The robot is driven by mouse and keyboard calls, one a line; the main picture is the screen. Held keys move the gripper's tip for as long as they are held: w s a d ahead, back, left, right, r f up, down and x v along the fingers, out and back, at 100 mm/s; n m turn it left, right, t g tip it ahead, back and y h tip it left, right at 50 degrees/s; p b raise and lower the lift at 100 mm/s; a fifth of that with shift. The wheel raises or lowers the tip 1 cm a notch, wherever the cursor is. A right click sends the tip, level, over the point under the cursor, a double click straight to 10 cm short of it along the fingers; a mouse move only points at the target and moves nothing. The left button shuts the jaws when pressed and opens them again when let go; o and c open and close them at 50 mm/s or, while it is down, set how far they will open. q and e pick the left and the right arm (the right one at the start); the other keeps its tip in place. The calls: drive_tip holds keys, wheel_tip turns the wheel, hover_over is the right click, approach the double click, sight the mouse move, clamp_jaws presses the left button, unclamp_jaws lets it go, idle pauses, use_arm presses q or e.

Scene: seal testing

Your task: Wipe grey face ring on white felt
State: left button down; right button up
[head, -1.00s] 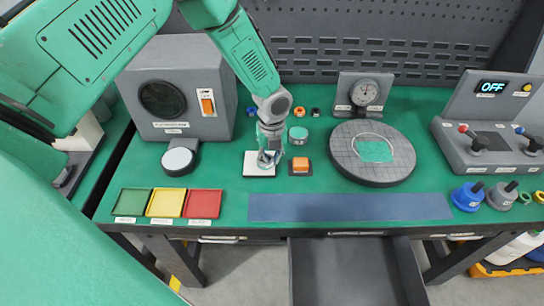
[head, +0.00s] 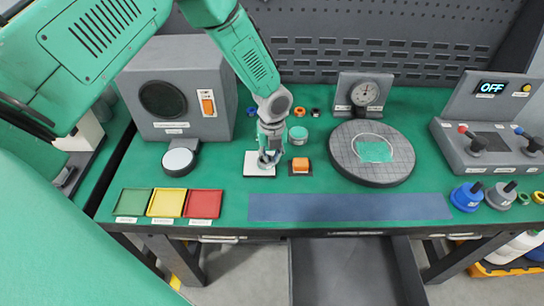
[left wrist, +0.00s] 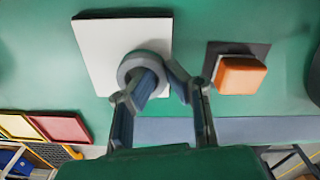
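The white felt (head: 259,171) is a flat square pad on the green bench, left of the orange block. It also shows in the left wrist view (left wrist: 100,45). My left gripper (head: 268,160) points down over the felt. In the left wrist view, the grey face ring (left wrist: 128,70) is at the fingertips, over the lower right part of the felt. One finger of my gripper (left wrist: 166,82) reaches into the ring's hole and the other lies against its outer right side, pinching its wall. I cannot tell whether the ring touches the felt. My right gripper is out of view.
An orange block on a dark pad (head: 300,165) sits close to the right of the felt. Green, yellow and red trays (head: 166,203) lie at front left. A blue-grey strip (head: 350,207) runs along the front. A round grey plate (head: 372,178) stands to the right.

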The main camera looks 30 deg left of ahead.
use_arm(q)
drive_tip(key=shift+r, duration=0.15)
drive_tip(key=shift+r+p, duration=0.5)
drive_tip(key=shift+p, duration=0.05)
